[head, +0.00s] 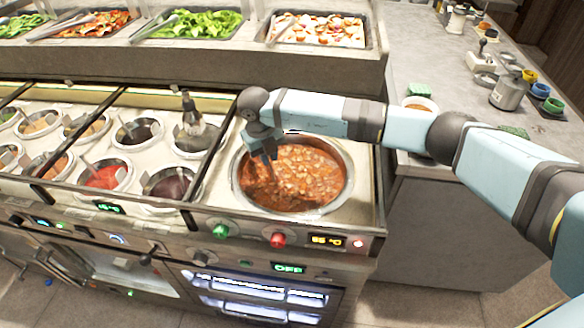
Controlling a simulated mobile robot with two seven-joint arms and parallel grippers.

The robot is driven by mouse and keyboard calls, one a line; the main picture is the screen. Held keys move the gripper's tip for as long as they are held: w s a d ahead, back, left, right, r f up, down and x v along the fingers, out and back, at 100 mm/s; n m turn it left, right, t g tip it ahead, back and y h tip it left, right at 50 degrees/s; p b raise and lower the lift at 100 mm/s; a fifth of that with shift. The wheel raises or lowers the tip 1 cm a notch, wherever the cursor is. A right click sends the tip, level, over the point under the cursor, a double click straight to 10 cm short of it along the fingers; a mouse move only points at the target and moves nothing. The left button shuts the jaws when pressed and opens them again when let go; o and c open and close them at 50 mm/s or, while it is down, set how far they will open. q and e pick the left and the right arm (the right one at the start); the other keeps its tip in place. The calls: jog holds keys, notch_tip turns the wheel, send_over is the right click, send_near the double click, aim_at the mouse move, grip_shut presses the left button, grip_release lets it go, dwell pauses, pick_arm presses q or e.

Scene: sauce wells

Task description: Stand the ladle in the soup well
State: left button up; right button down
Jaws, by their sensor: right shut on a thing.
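The soup well (347,187) is a round metal pot full of chunky orange-red soup, set in the right end of the counter. My right gripper (266,155) reaches in from the right and points down over the left back part of the well. It is shut on what seems to be the ladle, which is mostly hidden by the gripper. A dark shape shows in the soup just below the fingers. I cannot tell how upright the ladle is or whether it touches the bottom. My left gripper is not in view.
Several smaller sauce wells, one with red sauce (103,178), lie to the left. Trays of salad (200,24) are on the raised shelf behind. A grey side counter with small containers is at the right.

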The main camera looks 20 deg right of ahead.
jog(key=shift+f, duration=0.15)
jog(key=shift+c, duration=2)
grip_release()
jog(key=shift+r+p, duration=2.4)
jog(key=shift+r, duration=2.1)
